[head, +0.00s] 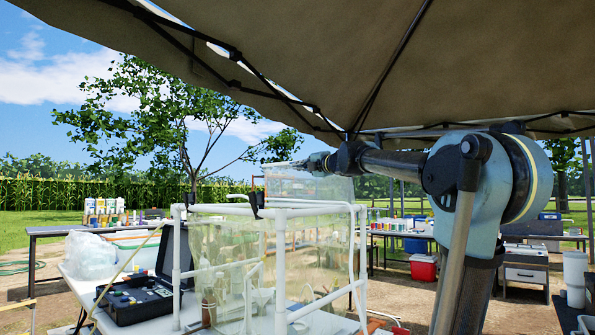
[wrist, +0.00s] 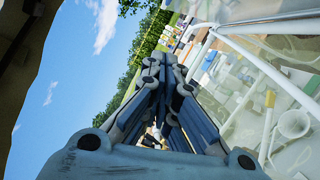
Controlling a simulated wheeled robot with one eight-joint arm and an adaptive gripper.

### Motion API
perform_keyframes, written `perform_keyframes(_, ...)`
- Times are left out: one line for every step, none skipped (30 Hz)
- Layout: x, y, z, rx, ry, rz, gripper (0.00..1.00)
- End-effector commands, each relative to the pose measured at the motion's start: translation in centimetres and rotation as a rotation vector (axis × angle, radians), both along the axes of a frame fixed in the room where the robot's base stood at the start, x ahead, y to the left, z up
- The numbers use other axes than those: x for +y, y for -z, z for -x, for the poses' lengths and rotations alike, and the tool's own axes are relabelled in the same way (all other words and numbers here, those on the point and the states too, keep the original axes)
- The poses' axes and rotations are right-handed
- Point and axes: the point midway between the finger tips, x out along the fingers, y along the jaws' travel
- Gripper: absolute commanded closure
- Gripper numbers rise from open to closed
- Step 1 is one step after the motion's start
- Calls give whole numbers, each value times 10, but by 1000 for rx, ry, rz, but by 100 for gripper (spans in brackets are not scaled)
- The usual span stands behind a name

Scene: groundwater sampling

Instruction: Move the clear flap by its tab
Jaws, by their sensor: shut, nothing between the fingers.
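A clear-walled chamber (head: 325,250) with a white pipe frame stands on the table in the head view. A clear sheet (head: 320,188), which looks like the flap, stands raised above the chamber's top. Clear sheeting also shows at the upper right of the wrist view (wrist: 265,20). My gripper (head: 272,165) is by the sheet's upper edge, left of its middle; I cannot tell whether it touches. In the wrist view my gripper (wrist: 168,66) has its fingers together and nothing visible held. I cannot make out the tab.
Black clips (head: 257,203) sit on the chamber's top pipe. Bottles and tubing show inside the chamber. An open black case (head: 145,298) and a clear bag (head: 90,256) are on its left. A red cooler (head: 423,268) stands behind. The canopy (head: 300,50) hangs overhead.

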Motion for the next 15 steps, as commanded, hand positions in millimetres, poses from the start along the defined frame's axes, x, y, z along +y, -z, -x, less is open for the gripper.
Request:
perform_keyframes(3,0,-3,0,-2,1,100)
perform_keyframes(4,0,-5,0,-1,0,100)
perform_keyframes(7,-1,-8,0,-1,0,100)
perform_keyframes(9,-1,-11,0,-1,0,100)
perform_keyframes(12,-1,-14,1,-2,0,100)
perform_keyframes(16,-1,-19,1,-2,0,100)
perform_keyframes(18,-2,-22,1,-1,-1,100)
perform_keyframes(20,-2,-26,1,0,-1,100)
perform_keyframes(24,-2,-31,1,0,-1,100)
perform_keyframes(27,-3,-34,1,0,-1,100)
perform_keyframes(30,-3,-37,1,0,-1,100)
perform_keyframes(34,-3,-42,0,-1,-1,100)
perform_keyframes(36,-4,-45,0,0,-1,100)
perform_keyframes(39,-4,-49,1,1,-2,100)
perform_keyframes(42,-4,-53,1,1,-2,100)
